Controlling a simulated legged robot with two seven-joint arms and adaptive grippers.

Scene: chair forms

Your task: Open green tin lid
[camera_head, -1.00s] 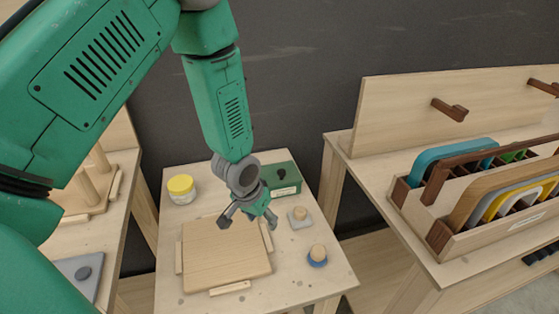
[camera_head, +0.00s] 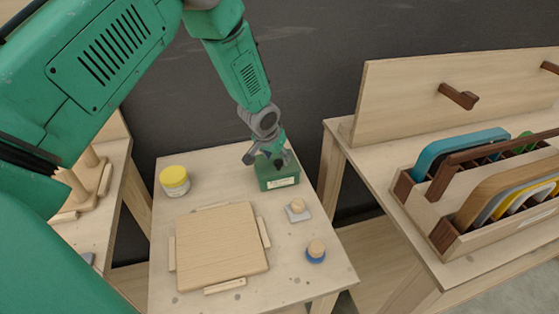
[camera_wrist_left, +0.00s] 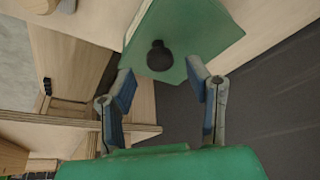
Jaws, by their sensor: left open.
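The green tin (camera_head: 277,178) stands at the back right of the small wooden table, with a pale label on its front. Its lid (camera_wrist_left: 187,35) looks closed and carries a dark round knob (camera_wrist_left: 159,56), seen in the left wrist view. My left gripper (camera_head: 267,161) is over the tin in the head view. In the left wrist view its two fingers (camera_wrist_left: 160,80) are open, and the knob lies between and just beyond the fingertips. I see no contact with the knob. The right gripper is not in view.
A yellow-lidded jar (camera_head: 174,181) stands at the table's back left. A square wooden board (camera_head: 220,245) lies in front. Two small knobbed pieces, one grey-based (camera_head: 298,210) and one blue-based (camera_head: 316,251), sit at the right. A rack of coloured forms (camera_head: 480,190) stands on the right bench.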

